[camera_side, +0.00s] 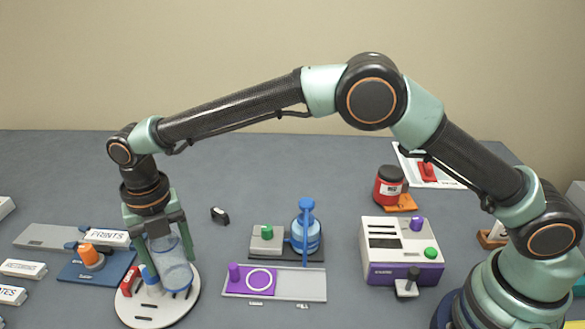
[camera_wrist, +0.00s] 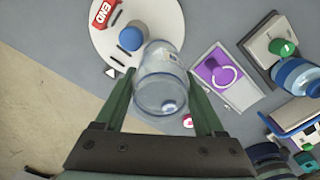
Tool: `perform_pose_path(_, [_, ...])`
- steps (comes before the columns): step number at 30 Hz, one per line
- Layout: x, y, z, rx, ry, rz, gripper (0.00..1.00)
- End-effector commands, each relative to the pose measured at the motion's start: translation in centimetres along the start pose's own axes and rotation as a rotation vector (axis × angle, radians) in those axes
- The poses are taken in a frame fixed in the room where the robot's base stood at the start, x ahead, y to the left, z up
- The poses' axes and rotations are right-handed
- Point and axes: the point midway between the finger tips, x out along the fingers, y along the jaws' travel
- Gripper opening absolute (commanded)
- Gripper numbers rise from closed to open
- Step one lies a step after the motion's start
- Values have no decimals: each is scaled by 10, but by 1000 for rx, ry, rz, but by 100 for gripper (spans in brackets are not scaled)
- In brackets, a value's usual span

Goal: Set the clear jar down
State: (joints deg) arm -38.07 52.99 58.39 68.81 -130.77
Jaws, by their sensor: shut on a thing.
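The clear jar (camera_side: 172,265) is between the green fingers of my gripper (camera_side: 165,252), which is shut on it. In the wrist view the jar (camera_wrist: 160,85) sits between the two fingertips of my gripper (camera_wrist: 161,80). It leans slightly in the side view. Its lower end is over the right part of a round white plate (camera_side: 150,311); I cannot tell whether it touches it. A blue knob (camera_wrist: 131,38) stands on the plate beside the jar, and a red block marked END (camera_wrist: 103,14) lies near the plate's edge.
A purple-and-grey panel (camera_side: 290,283) lies right of the plate. A blue bottle (camera_side: 306,235) stands behind it. A white-and-purple machine (camera_side: 400,250) is further right. A blue base with an orange knob (camera_side: 90,256) is left. The grey table behind is mostly clear.

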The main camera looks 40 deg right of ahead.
Motion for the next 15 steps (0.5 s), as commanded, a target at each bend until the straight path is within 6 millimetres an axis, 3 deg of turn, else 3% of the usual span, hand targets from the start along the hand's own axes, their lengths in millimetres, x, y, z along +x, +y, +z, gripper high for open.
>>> perform_pose_path(4, [22,0,0,0,1,-1,13])
perform_pose_path(15, [26,0,0,0,0,0,13])
